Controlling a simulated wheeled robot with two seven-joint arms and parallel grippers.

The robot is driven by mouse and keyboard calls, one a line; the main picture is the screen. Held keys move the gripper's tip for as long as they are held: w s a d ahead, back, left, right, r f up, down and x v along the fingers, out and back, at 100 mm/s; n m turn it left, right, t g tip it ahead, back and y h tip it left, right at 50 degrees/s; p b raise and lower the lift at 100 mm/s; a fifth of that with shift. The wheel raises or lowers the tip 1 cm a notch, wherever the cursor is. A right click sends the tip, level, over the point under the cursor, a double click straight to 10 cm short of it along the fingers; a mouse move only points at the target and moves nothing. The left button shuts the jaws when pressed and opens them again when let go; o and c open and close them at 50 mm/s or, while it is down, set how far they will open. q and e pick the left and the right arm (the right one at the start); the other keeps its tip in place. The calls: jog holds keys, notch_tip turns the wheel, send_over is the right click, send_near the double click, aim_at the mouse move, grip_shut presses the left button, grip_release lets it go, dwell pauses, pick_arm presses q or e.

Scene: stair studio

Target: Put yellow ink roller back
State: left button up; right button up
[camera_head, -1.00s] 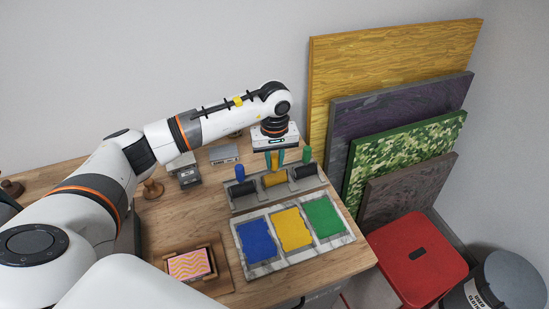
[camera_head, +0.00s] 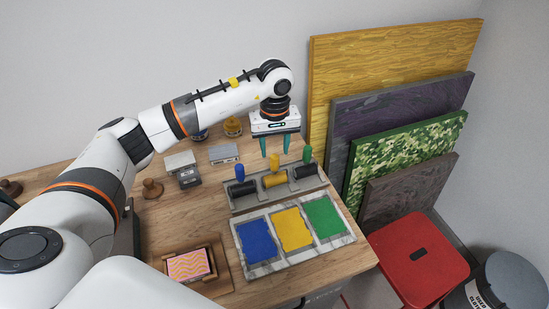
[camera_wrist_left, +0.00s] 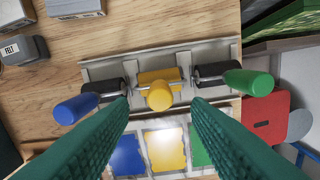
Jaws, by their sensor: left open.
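The yellow ink roller (camera_head: 274,178) sits in the middle of the grey roller rack (camera_head: 242,206), its yellow handle upright. It also shows in the left wrist view (camera_wrist_left: 160,92), between the blue-handled roller (camera_wrist_left: 78,108) and the green-handled roller (camera_wrist_left: 250,82), all resting in the rack. My left gripper (camera_head: 276,155) is open and empty above and slightly behind the rack, its teal fingers pointing down. In the left wrist view the fingers spread to either side of the yellow handle without touching it. My right gripper is not in view.
A marble slab (camera_head: 342,240) with blue, yellow and green ink patches lies in front of the rack. A wooden block tray (camera_head: 222,270) is at front left. Grey boxes (camera_head: 224,153) lie behind left. Large printed panels (camera_head: 390,70) lean at right, near a red stool (camera_head: 415,250).

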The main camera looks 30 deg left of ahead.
pick_arm(q)
notch_tip(320, 180, up, 8)
jog(key=b, duration=0.1)
jog(key=shift+b, duration=0.35)
